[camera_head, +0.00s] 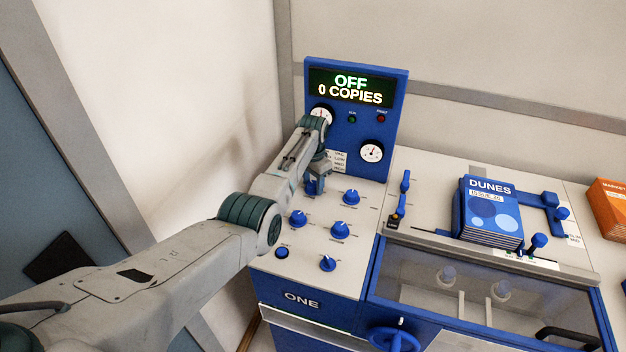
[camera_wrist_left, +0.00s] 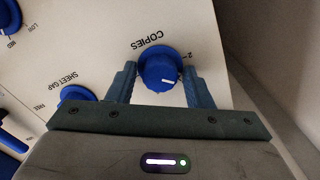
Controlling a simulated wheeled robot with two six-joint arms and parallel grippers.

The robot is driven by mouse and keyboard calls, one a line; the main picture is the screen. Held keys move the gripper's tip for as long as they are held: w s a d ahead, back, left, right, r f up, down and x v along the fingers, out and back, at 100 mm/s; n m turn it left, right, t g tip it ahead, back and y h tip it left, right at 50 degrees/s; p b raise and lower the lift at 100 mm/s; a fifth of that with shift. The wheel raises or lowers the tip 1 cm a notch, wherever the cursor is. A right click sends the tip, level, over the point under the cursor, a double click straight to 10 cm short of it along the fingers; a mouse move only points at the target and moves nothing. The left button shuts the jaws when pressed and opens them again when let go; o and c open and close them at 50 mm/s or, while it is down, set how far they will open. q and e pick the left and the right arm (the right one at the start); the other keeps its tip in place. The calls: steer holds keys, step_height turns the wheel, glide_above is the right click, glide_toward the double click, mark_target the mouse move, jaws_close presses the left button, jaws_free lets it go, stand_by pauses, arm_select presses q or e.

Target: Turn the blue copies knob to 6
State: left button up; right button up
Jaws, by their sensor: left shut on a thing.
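The blue copies knob (camera_wrist_left: 157,66) is on the sloped white panel, with the word COPIES printed beside it, upside down in the left wrist view. A white mark on the knob points toward the lower right there. My left gripper (camera_wrist_left: 160,80) is shut on the knob, one finger on each side. In the head view the knob (camera_head: 310,189) is partly hidden by my left gripper (camera_head: 317,178). The display (camera_head: 350,88) reads OFF and 0 COPIES. My right gripper is not in view.
Several other blue knobs stand close by, including one (camera_head: 351,197) to the right and one (camera_head: 298,218) below. A blue button (camera_head: 282,252) is at the panel's front left. Blue DUNES booklets (camera_head: 489,212) lie on the machine at right. A wall rises at left.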

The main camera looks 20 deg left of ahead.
arm_select(q)
steer(key=m+p, duration=0.1)
steer(key=m, duration=0.3)
steer(key=shift+r+m, duration=0.1)
steer(key=shift+m, duration=0.2)
steer(key=m, duration=0.3)
steer(key=shift+m, duration=0.4)
steer(key=m+p, duration=0.1)
steer(key=m, duration=0.3)
steer(key=shift+w, duration=0.1)
steer(key=shift+m, duration=1.5)
steer(key=shift+r+m, duration=0.1)
steer(key=shift+m, duration=0.2)
steer(key=o, duration=0.7)
steer(key=shift+c, duration=0.2)
